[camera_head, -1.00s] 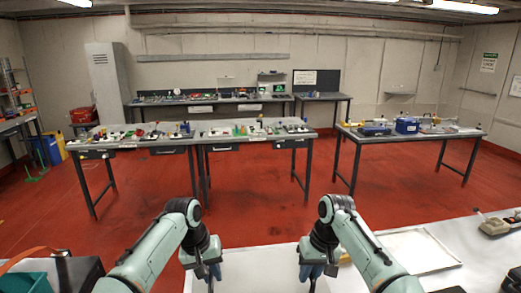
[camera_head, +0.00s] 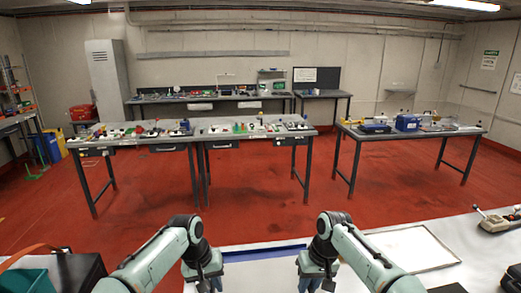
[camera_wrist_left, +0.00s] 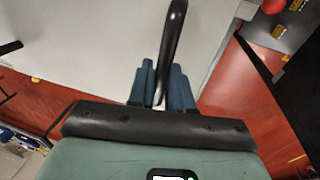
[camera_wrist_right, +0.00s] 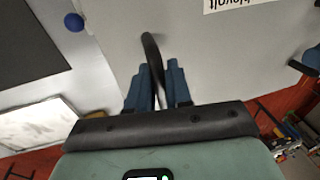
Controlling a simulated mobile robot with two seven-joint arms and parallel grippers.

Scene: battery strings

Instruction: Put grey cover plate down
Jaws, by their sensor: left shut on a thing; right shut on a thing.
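The grey cover plate (camera_head: 255,276) shows at the bottom of the head view between my grippers, its near part cut off. Its pale flat face fills much of the left wrist view (camera_wrist_left: 90,40) and right wrist view (camera_wrist_right: 200,55). My left gripper (camera_wrist_left: 162,85) is shut on a black curved handle (camera_wrist_left: 173,40) of the plate. My right gripper (camera_wrist_right: 158,85) is shut on a second black handle (camera_wrist_right: 151,50). Both grippers point down in the head view. The plate's underside is hidden, so I cannot tell whether it touches anything below.
A blue strip (camera_head: 265,253) runs along the plate's far side. A white, dark-edged panel or tray (camera_head: 410,247) lies on the pale bench at right, with a beige device (camera_head: 495,222) beyond. A teal bin (camera_head: 25,280) stands at left. Red floor separates me from the far tables.

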